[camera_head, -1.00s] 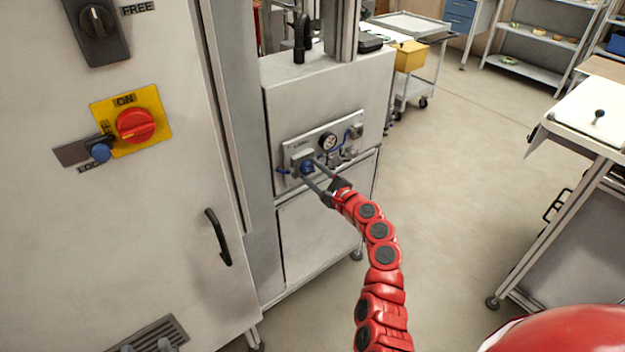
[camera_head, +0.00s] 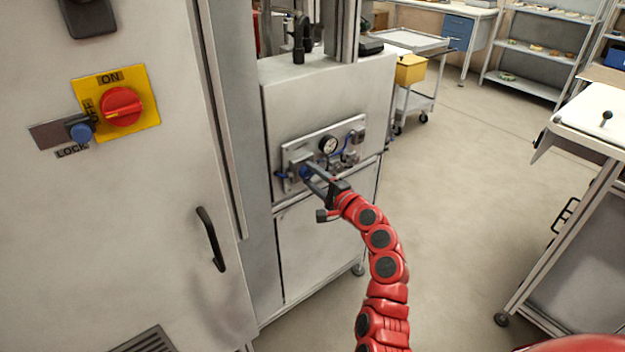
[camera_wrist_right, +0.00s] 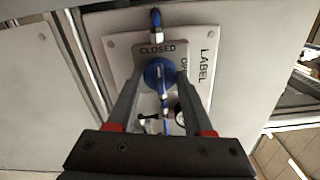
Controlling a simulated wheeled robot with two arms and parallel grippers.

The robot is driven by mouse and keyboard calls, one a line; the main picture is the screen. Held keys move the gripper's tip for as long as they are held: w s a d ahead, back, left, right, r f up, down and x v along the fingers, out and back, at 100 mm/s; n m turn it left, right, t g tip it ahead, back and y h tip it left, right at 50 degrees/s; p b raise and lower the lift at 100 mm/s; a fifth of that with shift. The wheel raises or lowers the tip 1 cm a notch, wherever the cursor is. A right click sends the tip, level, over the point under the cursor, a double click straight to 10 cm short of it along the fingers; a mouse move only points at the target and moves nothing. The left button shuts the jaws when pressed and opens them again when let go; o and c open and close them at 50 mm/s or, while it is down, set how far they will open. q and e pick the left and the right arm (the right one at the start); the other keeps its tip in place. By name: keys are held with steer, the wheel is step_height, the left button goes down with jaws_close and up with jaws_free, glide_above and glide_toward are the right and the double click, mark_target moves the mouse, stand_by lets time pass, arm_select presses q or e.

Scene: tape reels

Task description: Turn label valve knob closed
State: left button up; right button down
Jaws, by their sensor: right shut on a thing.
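The label valve knob is blue and sits on a pale panel (camera_head: 346,131) on the front of a grey machine cabinet. In the right wrist view the blue knob (camera_wrist_right: 158,72) is between my fingers, below the word CLOSED, with LABEL printed at the right of the panel (camera_wrist_right: 205,100). My right gripper (camera_head: 309,172) reaches the knob from the front and is shut on it. In the right wrist view its two fingertips (camera_wrist_right: 159,78) lie on either side of the knob. The knob's exact pointing direction is hard to tell. My left gripper is out of view.
A round gauge (camera_head: 328,145) and blue tubing are on the same panel. A tall cabinet with a red and yellow switch (camera_head: 121,106) and a black handle (camera_head: 211,239) stands at the left. A white-topped bench (camera_head: 590,118) is at the right. Open floor (camera_head: 460,190) lies between.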

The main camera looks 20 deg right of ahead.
steer(key=shift+f, duration=0.1)
steer(key=shift+c, duration=1.5)
jaws_free()
steer(key=shift+s, duration=0.15)
steer(key=v, duration=1.7)
steer(key=shift+d, duration=0.1)
